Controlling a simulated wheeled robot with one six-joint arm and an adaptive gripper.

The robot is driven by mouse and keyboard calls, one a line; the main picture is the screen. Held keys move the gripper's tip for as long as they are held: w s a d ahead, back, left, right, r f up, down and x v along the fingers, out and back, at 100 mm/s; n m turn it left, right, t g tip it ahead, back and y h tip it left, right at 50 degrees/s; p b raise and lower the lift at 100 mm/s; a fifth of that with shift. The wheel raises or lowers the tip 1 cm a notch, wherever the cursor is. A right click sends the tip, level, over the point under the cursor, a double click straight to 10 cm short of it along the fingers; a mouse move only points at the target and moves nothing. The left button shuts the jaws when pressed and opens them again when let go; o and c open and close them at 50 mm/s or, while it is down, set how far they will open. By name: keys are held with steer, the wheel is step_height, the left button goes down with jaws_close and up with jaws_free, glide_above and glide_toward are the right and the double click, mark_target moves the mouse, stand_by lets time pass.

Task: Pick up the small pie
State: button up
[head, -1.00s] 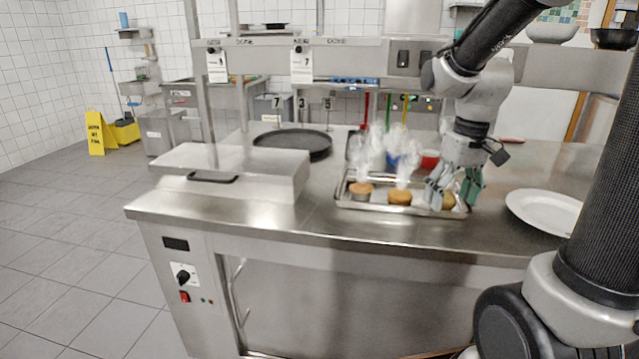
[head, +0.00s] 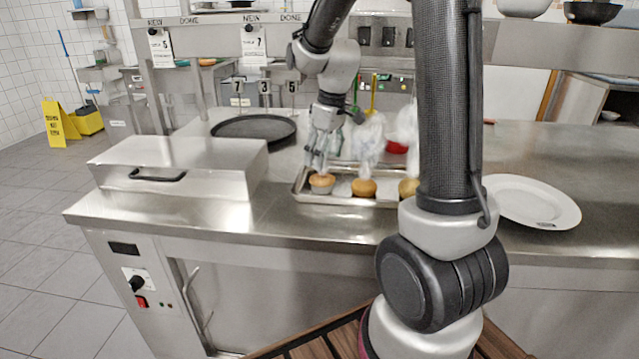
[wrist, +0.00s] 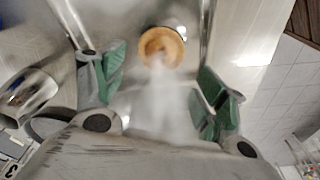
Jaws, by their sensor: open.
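Several small pies sit on a metal tray (head: 388,203) on the steel counter, with white steam rising. In the head view, the left pie (head: 322,183) is below my gripper (head: 318,162). The middle pie (head: 363,187) is just right of it, and the right pie (head: 409,187) is partly hidden by my arm. My gripper is open and empty, pointing down. In the wrist view, one golden round pie (wrist: 160,46) shows between and beyond the green-padded fingers of my gripper (wrist: 160,80). Steam blurs the space below it.
A white plate (head: 530,203) lies right of the tray. A lidded steel box (head: 180,160) and a dark round pan (head: 253,128) stand to the left. A red bowl (head: 396,147) is behind the tray, partly hidden. An overhead shelf runs along the back.

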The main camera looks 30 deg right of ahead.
mark_target(323, 177)
step_height(323, 177, down, 7)
steer(key=shift+w+f, duration=0.1)
steer(key=shift+f, duration=0.1)
steer(key=c, duration=0.3)
